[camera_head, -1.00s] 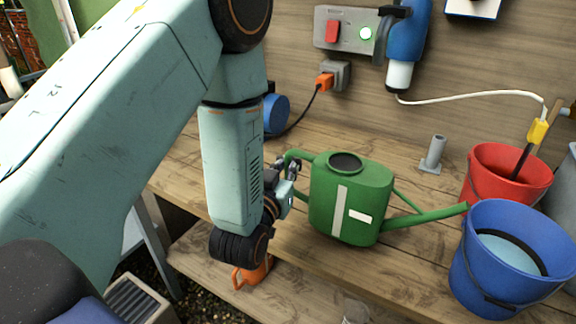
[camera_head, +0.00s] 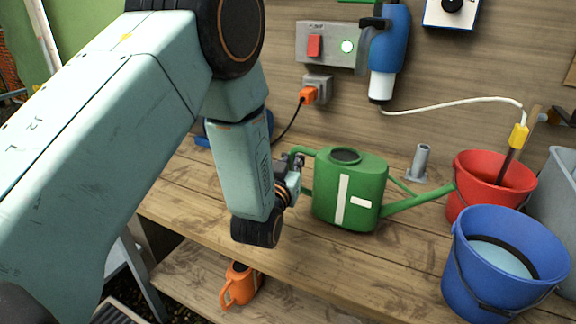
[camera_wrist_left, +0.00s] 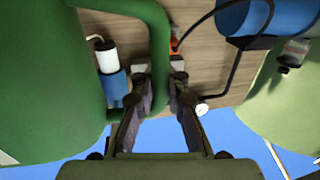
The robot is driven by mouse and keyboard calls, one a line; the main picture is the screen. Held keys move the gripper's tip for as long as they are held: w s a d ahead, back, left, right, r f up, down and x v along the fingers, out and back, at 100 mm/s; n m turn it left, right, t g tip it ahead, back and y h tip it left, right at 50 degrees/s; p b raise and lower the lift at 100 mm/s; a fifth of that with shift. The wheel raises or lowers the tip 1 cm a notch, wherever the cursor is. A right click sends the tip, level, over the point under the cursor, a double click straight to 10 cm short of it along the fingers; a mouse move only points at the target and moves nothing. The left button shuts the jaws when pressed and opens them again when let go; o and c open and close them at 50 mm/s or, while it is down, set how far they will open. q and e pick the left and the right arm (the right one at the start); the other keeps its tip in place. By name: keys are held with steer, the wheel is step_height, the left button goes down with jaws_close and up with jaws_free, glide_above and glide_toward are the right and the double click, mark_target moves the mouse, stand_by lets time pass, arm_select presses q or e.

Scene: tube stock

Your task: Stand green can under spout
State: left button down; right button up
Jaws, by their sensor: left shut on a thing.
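The green can (camera_head: 335,205), a watering can with a white stripe and label, is upright over the wooden bench. Its long spout points right toward the buckets. I cannot tell whether its base touches the bench. My left gripper (camera_head: 297,164) is at the can's left side, shut on its curved handle. In the left wrist view, the gripper's fingers (camera_wrist_left: 163,88) close around the green handle (camera_wrist_left: 157,40). A blue device with a white lower end (camera_head: 383,85) hangs on the wall behind. I cannot tell whether this is the task's spout.
A red bucket (camera_head: 470,163) and a blue bucket (camera_head: 455,270) stand on the right. A short grey post (camera_head: 420,160) stands behind the can's spout. A black cable and a white hose run along the wall.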

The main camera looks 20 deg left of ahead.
arm_select(q)
steer(key=w, duration=0.1)
steer(key=w+f+b, duration=0.1)
steer(key=w+b, duration=0.1)
steer(key=shift+w+d+f, duration=0.2)
steer(key=shift+w+f, duration=0.1)
steer(key=shift+f, duration=0.35)
stand_by(0.6)
steer(key=c, duration=1.3)
jaws_free()
steer(key=shift+s, duration=0.2)
steer(key=s, duration=0.4)
steer(key=s+d, duration=0.1)
steer(key=s, duration=0.6)
steer(key=shift+s+d, duration=0.35)
